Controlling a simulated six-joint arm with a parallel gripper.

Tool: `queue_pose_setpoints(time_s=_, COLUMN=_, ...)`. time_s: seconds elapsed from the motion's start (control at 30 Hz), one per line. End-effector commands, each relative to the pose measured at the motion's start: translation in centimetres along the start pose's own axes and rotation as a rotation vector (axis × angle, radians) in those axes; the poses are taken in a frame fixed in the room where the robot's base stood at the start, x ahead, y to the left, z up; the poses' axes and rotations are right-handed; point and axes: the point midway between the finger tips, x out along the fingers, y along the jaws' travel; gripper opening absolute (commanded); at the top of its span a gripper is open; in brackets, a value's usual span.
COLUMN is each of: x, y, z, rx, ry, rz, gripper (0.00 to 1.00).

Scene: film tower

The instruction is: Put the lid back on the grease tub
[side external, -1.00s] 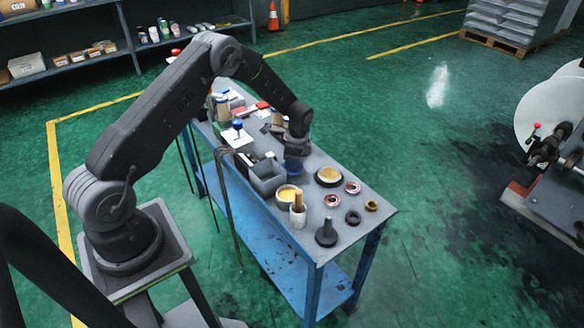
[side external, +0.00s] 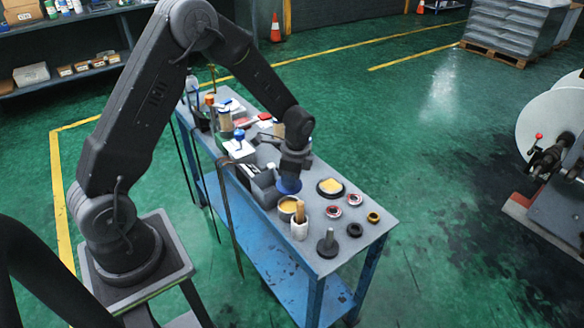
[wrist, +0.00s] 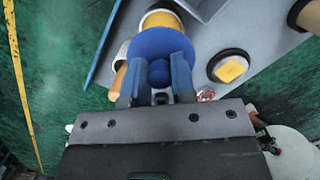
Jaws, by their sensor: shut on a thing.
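The blue lid (side external: 289,185) is round with a knob on top. My gripper (side external: 292,172) is shut on the lid's knob; the wrist view shows both fingers (wrist: 156,82) on either side of it, above the lid's blue disc (wrist: 150,42). The grease tub (side external: 288,215) is open, with yellow grease showing, just in front of the lid in the side view. In the wrist view the tub (wrist: 165,18) shows past the lid's upper edge, partly covered by it. The lid is apart from a full seat on the tub; its exact height is unclear.
A white cup (side external: 299,231) with a wooden handle stands close to the tub. A dark dish (side external: 331,188) with a yellow pad lies to the right. Red-and-white rings (side external: 333,211), dark rings and a dark knobbed piece (side external: 327,243) lie near the bench's front end.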

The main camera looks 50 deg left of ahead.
Motion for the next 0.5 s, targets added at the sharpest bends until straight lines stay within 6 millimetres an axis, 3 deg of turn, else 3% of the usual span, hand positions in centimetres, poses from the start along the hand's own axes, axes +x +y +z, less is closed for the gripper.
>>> queue_pose_setpoints(time_s=0.5, x=4.2, y=0.1, z=-0.6, rx=0.001, ry=-0.002, rz=0.002, gripper=0.01)
